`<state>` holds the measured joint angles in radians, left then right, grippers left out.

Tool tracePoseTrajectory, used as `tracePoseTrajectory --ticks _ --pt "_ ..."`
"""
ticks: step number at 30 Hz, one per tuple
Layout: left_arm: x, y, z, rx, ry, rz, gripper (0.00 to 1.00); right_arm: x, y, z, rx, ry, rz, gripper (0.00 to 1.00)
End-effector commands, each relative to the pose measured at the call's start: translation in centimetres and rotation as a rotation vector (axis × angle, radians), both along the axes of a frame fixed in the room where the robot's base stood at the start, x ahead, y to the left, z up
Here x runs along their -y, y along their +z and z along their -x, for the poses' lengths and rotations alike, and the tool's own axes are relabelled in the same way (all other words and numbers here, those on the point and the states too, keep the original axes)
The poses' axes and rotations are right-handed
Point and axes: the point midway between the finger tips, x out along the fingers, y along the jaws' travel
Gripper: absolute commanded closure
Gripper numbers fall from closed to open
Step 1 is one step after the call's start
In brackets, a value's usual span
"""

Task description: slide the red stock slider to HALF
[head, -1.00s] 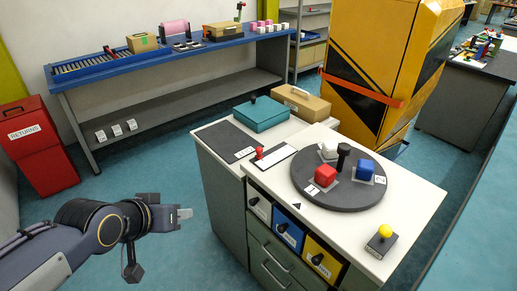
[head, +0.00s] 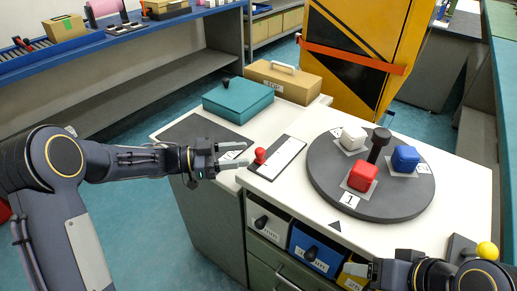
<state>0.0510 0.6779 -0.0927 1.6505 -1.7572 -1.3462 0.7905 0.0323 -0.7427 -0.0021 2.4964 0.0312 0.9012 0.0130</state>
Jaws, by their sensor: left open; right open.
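The red stock slider (head: 260,155) is a small red knob at the left edge of a white strip with a dark border (head: 282,158), near the left edge of the white cabinet top. Any HALF mark on the strip is too small to read. My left gripper (head: 242,155) is open, its fingers pointing right at the knob from just to its left; there seems to be a small gap. My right gripper (head: 358,271) is at the bottom right, in front of the cabinet's drawers, apart from the slider. Its fingers are small and partly hard to make out.
A dark round turntable (head: 325,185) with red, white and blue blocks and a black post stands right of the strip. A teal box (head: 238,100) and a cardboard box (head: 285,82) stand behind. A yellow knob (head: 487,251) is by my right arm.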

Motion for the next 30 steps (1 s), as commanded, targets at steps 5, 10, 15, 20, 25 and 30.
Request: tracePoseTrajectory --ticks 5,10,15,20,25,30 --pt "2.5 0.1 -0.3 0.001 -0.004 0.001 0.54 0.0 0.1 0.0 0.0 0.0 0.0 0.32" --pt "5.2 0.1 -0.7 0.002 -0.002 0.001 0.54 0.0 0.1 0.0 0.0 0.0 0.0 0.32" --pt "6.9 0.1 -1.1 0.002 0.001 0.001 0.54 0.0 0.1 0.0 0.0 0.0 0.0 0.32" --pt "7.4 0.1 -1.2 0.002 0.003 0.001 0.54 0.0 0.1 0.0 0.0 0.0 0.0 0.32" --pt "7.3 0.1 -1.2 0.002 0.003 0.001 0.54 0.0 0.1 0.0 0.0 0.0 0.0 0.32" --pt "7.3 0.1 -1.2 0.002 0.003 0.001 0.75 0.0 0.1 0.0 0.0 0.0 0.0 0.32"
